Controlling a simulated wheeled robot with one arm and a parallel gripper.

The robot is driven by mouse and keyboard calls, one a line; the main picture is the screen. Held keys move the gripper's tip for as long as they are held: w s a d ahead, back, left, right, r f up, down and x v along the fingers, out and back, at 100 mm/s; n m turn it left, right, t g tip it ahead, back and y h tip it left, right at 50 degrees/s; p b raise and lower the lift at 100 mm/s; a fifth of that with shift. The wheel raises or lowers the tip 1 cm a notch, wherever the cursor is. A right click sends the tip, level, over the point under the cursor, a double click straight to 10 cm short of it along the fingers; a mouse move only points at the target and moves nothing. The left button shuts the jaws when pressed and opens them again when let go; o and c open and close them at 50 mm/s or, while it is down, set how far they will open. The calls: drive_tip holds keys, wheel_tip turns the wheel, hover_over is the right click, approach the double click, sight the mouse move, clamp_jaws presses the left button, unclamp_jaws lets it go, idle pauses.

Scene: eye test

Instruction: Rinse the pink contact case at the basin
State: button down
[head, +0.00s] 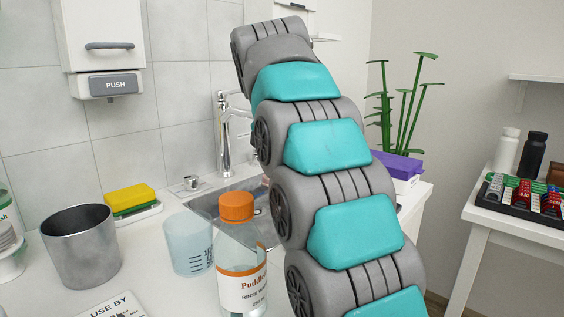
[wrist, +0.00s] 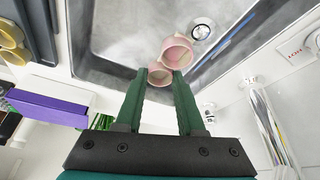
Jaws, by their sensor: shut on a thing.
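The pink contact case (wrist: 176,51) shows two round, cup-like wells in the wrist view. My gripper (wrist: 160,75) has green fingers and is shut on the case at their tips. The case is over the grey basin (wrist: 118,40), near the round drain (wrist: 201,30); its height above the bottom is hard to tell. In the head view, my arm hides the gripper, the case and much of the basin (head: 205,207). The chrome tap (head: 224,140) stands behind the basin. I cannot make out any running water.
A rinse bottle (head: 240,275) with an orange cap, a bluish beaker (head: 188,245) and a metal cup (head: 82,250) stand left of my arm. A yellow-green sponge (head: 128,198) lies behind them. A side table (head: 520,232) stands further right.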

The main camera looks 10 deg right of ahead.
drive_tip(key=shift+f+b, duration=0.75)
drive_tip(key=shift+f, duration=4.85)
drive_tip(key=shift+s, duration=0.1)
drive_tip(key=shift+r, duration=0.1)
drive_tip(key=shift+r+p, duration=0.7)
drive_tip(key=shift+r, duration=4.95)
